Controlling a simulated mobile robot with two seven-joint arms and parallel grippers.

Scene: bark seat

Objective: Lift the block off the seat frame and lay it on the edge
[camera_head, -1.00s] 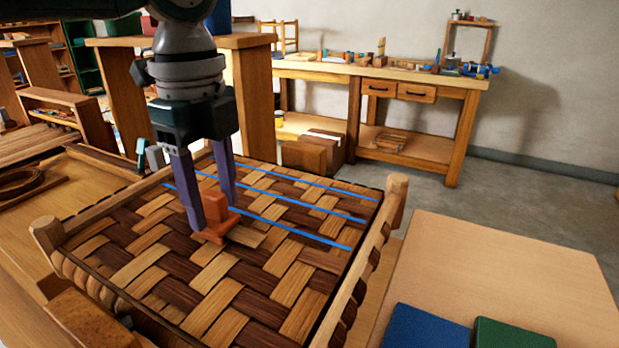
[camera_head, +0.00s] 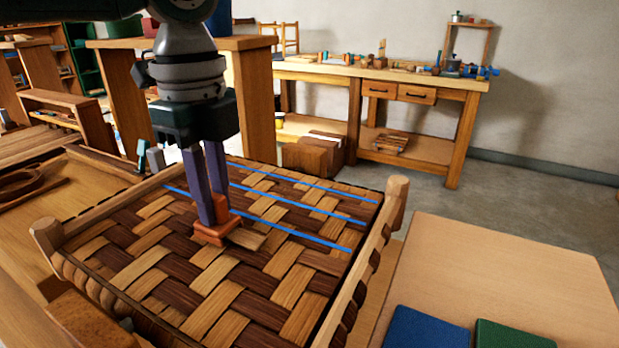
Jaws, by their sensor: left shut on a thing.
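An orange-brown block (camera_head: 216,231) with a wide base and a narrower upright part sits on the woven seat. My left gripper (camera_head: 213,212) points straight down from above and is shut on the block's upright part. The block's base shows below the fingertips and appears to rest on the weave. The seat frame (camera_head: 367,262) surrounds a checkered weave of light and dark bark strips, with round posts at its corners. Several blue lines (camera_head: 295,205) run across the far half of the weave. My right gripper is not in view.
A pale board (camera_head: 500,270) with a blue pad (camera_head: 426,332) and a green pad (camera_head: 512,335) lies at right. A wooden workbench (camera_head: 380,75) with tools stands at the back. A wooden post (camera_head: 255,105) stands close behind my left gripper.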

